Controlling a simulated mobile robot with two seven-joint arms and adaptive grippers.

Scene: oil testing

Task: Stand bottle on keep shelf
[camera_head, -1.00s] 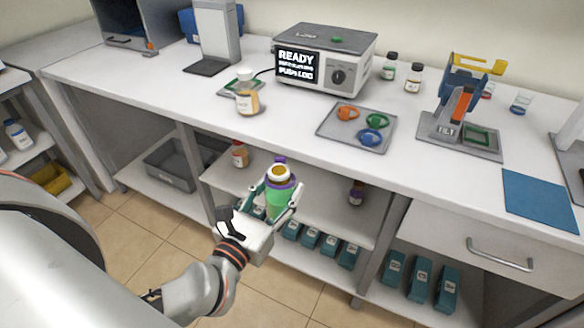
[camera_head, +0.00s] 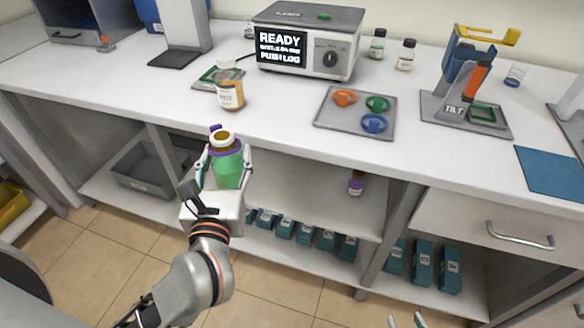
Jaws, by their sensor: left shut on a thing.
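My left gripper (camera_head: 224,172) is shut on a bottle (camera_head: 228,166) with a green body, a purple band and a brownish top. It holds the bottle roughly upright, in front of the counter's front edge and the open shelf bay. The middle shelf (camera_head: 300,198) under the counter shows behind and right of the bottle; no label tells whether it is the keep shelf. A small dark bottle with a purple label (camera_head: 356,183) stands at its right. The gripper and bottle hide the shelf's left part. Only the fingertips of my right gripper (camera_head: 406,321) show at the bottom edge, apart and empty.
The counter edge (camera_head: 290,146) overhangs the shelf. An amber bottle (camera_head: 231,95) stands on the counter near a READY-screen device (camera_head: 308,45) and a tray of coloured rings (camera_head: 330,123). Teal boxes (camera_head: 305,232) line the lower shelf. The middle shelf's centre is clear.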

